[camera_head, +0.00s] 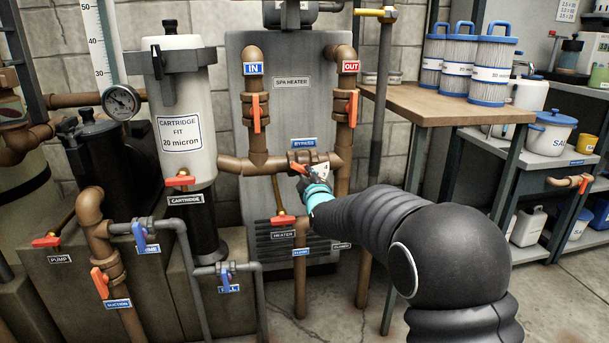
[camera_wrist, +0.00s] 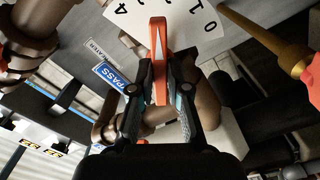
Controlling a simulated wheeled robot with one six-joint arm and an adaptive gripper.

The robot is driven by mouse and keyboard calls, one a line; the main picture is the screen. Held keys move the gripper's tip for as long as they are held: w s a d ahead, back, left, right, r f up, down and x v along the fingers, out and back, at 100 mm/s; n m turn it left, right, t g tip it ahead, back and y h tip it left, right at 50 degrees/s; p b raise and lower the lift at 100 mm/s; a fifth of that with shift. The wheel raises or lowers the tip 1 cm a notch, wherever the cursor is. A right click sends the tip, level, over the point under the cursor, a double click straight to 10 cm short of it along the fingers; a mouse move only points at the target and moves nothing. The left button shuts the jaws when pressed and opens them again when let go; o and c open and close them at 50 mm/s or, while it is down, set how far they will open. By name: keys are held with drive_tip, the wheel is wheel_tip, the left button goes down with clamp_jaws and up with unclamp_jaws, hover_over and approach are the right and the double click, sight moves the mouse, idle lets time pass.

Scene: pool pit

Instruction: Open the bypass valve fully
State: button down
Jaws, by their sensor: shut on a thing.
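The bypass valve's orange handle (camera_head: 297,168) sits on the brown horizontal pipe under the blue BYPASS label (camera_head: 304,142). In the wrist view the handle (camera_wrist: 159,40) carries a white pointer and stands between my two fingers. My gripper (camera_head: 308,182) is shut on the handle; its fingers (camera_wrist: 160,85) press on both sides of it. A white dial plate (camera_head: 321,168) with numbers lies behind the handle; 4, 1 and 0 show in the wrist view (camera_wrist: 190,18). The gripper and arm partly hide the valve body in the head view.
Orange handles on the IN pipe (camera_head: 256,112) and OUT pipe (camera_head: 352,108) stand above the bypass. A red-orange HEATER handle (camera_head: 283,219) is just below left of my gripper. The cartridge housing (camera_head: 185,120) stands left; a wooden bench (camera_head: 425,103) stands right.

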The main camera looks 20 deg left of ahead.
drive_tip(key=n+b, duration=0.1)
drive_tip(key=n, duration=0.6)
drive_tip(key=c, duration=1)
unclamp_jaws()
drive_tip(key=shift+c, duration=0.2)
drive_tip(key=b+v, duration=0.4)
drive_tip(key=v, duration=0.3)
